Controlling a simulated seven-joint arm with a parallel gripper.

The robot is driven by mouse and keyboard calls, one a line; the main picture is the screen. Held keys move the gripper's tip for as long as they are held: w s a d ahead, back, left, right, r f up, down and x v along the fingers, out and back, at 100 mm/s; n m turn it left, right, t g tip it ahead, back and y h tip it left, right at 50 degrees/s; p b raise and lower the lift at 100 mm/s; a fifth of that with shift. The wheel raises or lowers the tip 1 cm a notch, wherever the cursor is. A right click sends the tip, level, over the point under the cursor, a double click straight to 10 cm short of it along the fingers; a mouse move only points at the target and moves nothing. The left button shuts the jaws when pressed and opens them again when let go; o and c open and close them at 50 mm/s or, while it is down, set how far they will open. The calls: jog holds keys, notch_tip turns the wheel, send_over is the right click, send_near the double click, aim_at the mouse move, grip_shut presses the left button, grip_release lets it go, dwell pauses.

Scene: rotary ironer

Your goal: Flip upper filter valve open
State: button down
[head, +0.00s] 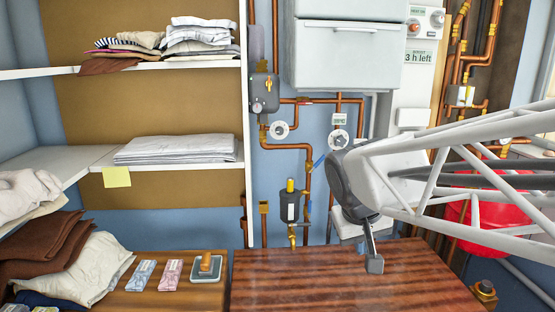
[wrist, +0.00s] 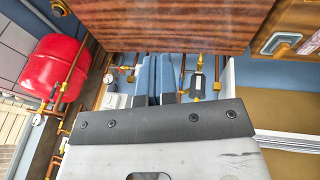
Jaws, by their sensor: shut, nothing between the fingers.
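The black filter (head: 290,207) with a yellow cap hangs among copper pipes on the blue wall; it also shows upside down in the wrist view (wrist: 197,84). A small blue lever (head: 318,161) sits on the pipe above and right of the filter. Another blue lever (head: 307,210) sits beside the filter. I cannot tell for sure which is the upper filter valve, nor its position. My gripper (head: 374,264) is shut and empty, pointing down over the brown worktop, right of and nearer than the filter. Its fingers (wrist: 156,78) are together in the wrist view.
The brown worktop (head: 330,280) is bare. A stamp-like block (head: 206,267) and two small packs lie left of it. Shelves with folded linen stand left. A white boiler (head: 345,50) hangs above the pipes. A red tank (head: 480,222) is behind my arm at right.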

aim_at(317, 164)
jog(key=w+a+r+n+t+h, duration=0.1)
jog(key=w+a+t+h, duration=0.1)
jog(key=w, duration=2.4)
jog(key=w+a+r+n+t+h, duration=0.1)
jog(key=w+h, duration=0.3)
jog(key=w, duration=2.2)
jog(key=shift+w+a+r+n+t, duration=0.2)
jog(key=shift+a+r+n+t, duration=0.2)
jog(key=shift+a+t, duration=0.35)
jog(key=shift+d, duration=0.1)
jog(key=x, duration=1.4)
